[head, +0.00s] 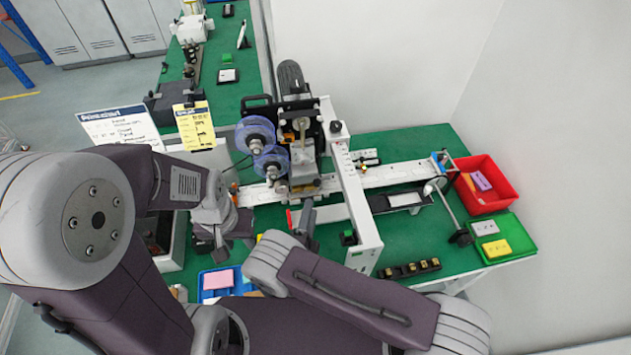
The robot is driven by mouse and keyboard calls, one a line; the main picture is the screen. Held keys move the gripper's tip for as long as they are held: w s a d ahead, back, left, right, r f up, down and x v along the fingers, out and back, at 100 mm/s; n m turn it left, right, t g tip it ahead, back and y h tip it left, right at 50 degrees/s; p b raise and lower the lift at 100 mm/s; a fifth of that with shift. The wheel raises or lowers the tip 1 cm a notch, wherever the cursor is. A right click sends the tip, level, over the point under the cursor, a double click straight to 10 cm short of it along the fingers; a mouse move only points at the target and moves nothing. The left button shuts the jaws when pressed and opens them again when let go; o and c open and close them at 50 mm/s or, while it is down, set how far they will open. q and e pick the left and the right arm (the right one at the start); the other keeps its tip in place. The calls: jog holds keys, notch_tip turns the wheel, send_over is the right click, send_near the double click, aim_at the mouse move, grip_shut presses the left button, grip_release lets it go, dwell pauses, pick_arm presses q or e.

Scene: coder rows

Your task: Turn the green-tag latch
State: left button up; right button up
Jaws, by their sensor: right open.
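The coder machine (300,123) stands on the green bench, with two blue-purple reels (255,135) on its front. I cannot make out a latch with a green tag for sure. A small green part (349,237) sits in a dark housing on the white frame panel. My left gripper (222,240) hangs left of the machine, beside a white box; its finger gap does not show clearly. My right gripper (304,218) is open just below the machine's metal head, close to a red piece (290,218). My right arm hides part of the bench front.
A white conveyor (390,175) runs right from the machine to a red bin (487,184) and a green tray (513,233). A blue tray (240,287) lies at the front. Two printed signs (118,127) stand left of the reels. The right wall is close.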

aim_at(317, 186)
jog(key=x, duration=0.8)
jog(key=shift+w+d+r+b, duration=0.1)
jog(key=shift+w+r+b, duration=0.05)
jog(key=shift+w+b, duration=0.15)
jog(key=shift+s+r, duration=0.15)
jog(key=shift+s, duration=0.05)
grip_shut()
